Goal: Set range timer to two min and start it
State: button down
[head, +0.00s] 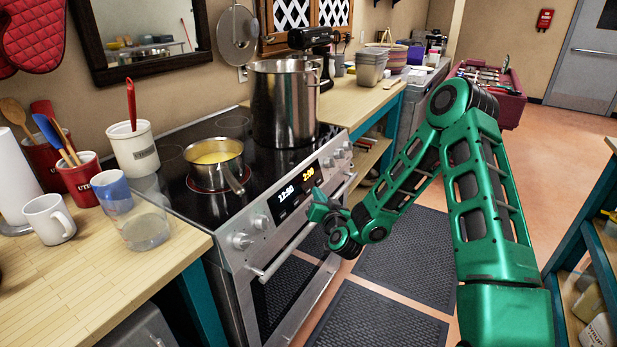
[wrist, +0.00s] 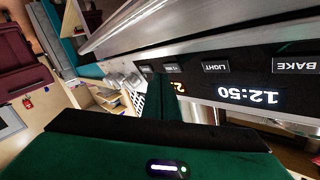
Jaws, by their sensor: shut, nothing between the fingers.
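The range (head: 235,200) stands against the counter with a slanted front control panel. Its display (head: 290,190) shows 12:50 in white and 2:00 in yellow. In the wrist view the panel (wrist: 245,95) appears upside down, with 12:50, BAKE and LIGHT legible. Part of the yellow reading and nearby labels are hidden behind a finger. My gripper (head: 318,205) is shut and empty, its tip close to the panel just beside the yellow timer reading. I cannot tell whether it touches a button. In the wrist view the dark green gripper (wrist: 165,110) reaches toward the panel.
A pan of yellow food (head: 215,152) sits on a glowing burner, its handle pointing toward the front edge. A tall pot (head: 285,105) stands behind it. Knobs (head: 243,241) and the oven handle (head: 270,272) stick out. A clear cup (head: 146,225) stands on the left counter. Floor mats lie in front.

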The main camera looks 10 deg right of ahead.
jog(key=shift+s+d+r, duration=0.1)
jog(key=shift+s+d, duration=0.2)
jog(key=shift+s, duration=0.2)
jog(key=s+d, duration=0.1)
jog(key=s+d+r, duration=0.1)
jog(key=s+d, duration=0.1)
jog(key=shift+d+r, duration=0.25)
jog(key=shift+r, duration=0.05)
jog(key=shift+r, duration=0.1)
dwell(0.4)
